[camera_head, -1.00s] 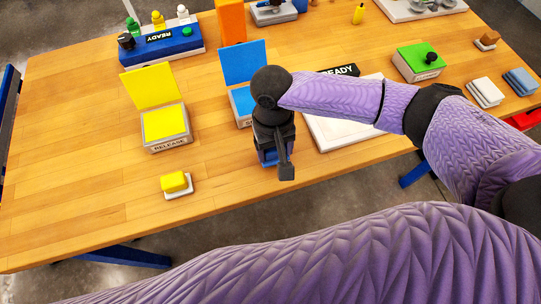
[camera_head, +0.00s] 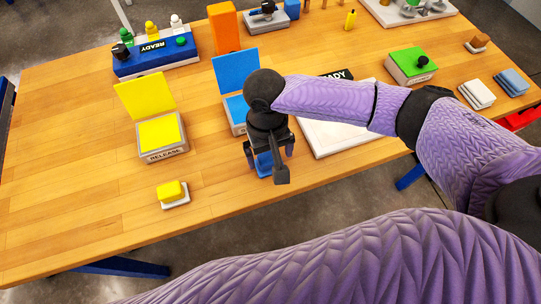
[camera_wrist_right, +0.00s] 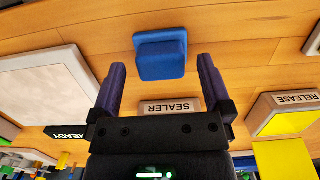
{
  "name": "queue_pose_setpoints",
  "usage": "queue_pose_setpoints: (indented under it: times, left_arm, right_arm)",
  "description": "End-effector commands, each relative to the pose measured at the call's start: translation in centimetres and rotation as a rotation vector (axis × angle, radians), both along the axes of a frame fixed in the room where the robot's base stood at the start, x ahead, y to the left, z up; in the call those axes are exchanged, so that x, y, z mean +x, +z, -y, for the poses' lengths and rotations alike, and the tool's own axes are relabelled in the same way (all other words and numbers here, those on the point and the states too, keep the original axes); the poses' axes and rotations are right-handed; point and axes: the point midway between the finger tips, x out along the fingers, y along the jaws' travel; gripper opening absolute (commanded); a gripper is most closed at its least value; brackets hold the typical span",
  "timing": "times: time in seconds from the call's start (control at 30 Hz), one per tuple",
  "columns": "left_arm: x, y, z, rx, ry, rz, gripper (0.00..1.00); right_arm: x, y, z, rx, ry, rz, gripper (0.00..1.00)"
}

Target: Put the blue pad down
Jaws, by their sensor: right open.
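The blue pad (camera_head: 264,165) is partly hidden beneath my right gripper (camera_head: 270,157) in the head view, near the table's front edge. In the right wrist view the blue pad (camera_wrist_right: 161,58) sits on the bare wood, in front of the box marked SEALER (camera_wrist_right: 170,107). My right gripper is open, with its fingers spread to either side of the pad and a gap visible on both sides. The sealer box with its blue top and raised blue lid (camera_head: 236,72) stands just behind. My left gripper is out of view.
The yellow RELEASE box (camera_head: 162,138) and a yellow pad on a pale base (camera_head: 172,194) stand to the left. A pale tray (camera_head: 345,137) lies to the right. The wood (camera_head: 85,185) at the front left is clear.

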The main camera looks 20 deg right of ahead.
Motion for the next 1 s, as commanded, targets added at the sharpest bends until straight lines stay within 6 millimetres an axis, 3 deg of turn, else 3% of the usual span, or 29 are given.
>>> queue_pose_setpoints:
  times: [0.03, 0.1, 0.33, 0.47, 1.0]
  left_arm:
    - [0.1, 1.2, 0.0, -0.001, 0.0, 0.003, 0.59]
    - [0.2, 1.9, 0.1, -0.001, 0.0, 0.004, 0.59]
    - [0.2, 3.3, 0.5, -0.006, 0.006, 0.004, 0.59]
    - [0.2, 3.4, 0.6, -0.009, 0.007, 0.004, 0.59]
    - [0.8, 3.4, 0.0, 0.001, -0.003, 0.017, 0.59]
  right_arm:
    - [0.2, 2.1, -0.1, 0.003, 0.001, 0.005, 1.0]
    - [0.5, 4.2, -0.1, 0.002, 0.0, 0.005, 1.0]
    - [1.1, 8.9, -0.1, 0.003, 0.001, 0.002, 1.0]
    - [1.1, 9.7, -0.1, 0.002, 0.001, 0.001, 1.0]
    - [1.1, 9.6, -0.1, 0.001, 0.0, 0.0, 1.0]
